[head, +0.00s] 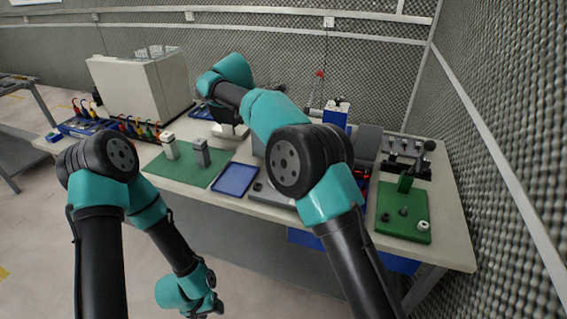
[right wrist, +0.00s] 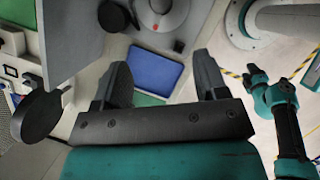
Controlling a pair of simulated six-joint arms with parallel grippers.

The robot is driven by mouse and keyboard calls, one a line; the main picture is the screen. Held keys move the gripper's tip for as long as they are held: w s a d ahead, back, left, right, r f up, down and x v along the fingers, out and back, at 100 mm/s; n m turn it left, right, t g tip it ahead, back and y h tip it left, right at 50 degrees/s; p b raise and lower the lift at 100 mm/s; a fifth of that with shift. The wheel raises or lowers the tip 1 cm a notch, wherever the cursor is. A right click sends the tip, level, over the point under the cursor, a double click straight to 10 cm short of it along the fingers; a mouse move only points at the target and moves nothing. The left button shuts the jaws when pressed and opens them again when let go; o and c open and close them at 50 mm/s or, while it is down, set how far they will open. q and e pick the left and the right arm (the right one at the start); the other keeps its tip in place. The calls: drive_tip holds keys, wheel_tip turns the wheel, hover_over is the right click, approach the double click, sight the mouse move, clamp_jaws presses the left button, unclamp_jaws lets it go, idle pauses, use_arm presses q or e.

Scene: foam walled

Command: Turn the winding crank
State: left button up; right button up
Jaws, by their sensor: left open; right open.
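I cannot clearly make out the winding crank. A thin upright with a red tip (head: 320,73) stands by a blue box (head: 334,118) at the back of the bench, partly behind my right arm. In the right wrist view a round grey part with a red dot (right wrist: 160,14) shows at the top, beyond the fingers. My right gripper (right wrist: 160,63) is open and empty above the bench; no contact shows. My left gripper (head: 208,306) hangs low in front of the bench, away from the devices; it is open. It also shows in the right wrist view (right wrist: 257,80).
A green board (head: 404,222) with small parts is at the right. A large pale box (head: 142,86) stands at the back left. A foam wall (head: 510,130) closes the right side.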

drive_tip(key=x, duration=1.7)
drive_tip(key=shift+d+f, duration=0.1)
drive_tip(key=shift+f, duration=0.1)
drive_tip(key=c, duration=0.9)
drive_tip(key=shift+w+m, duration=0.1)
drive_tip(key=shift+m, duration=0.6)
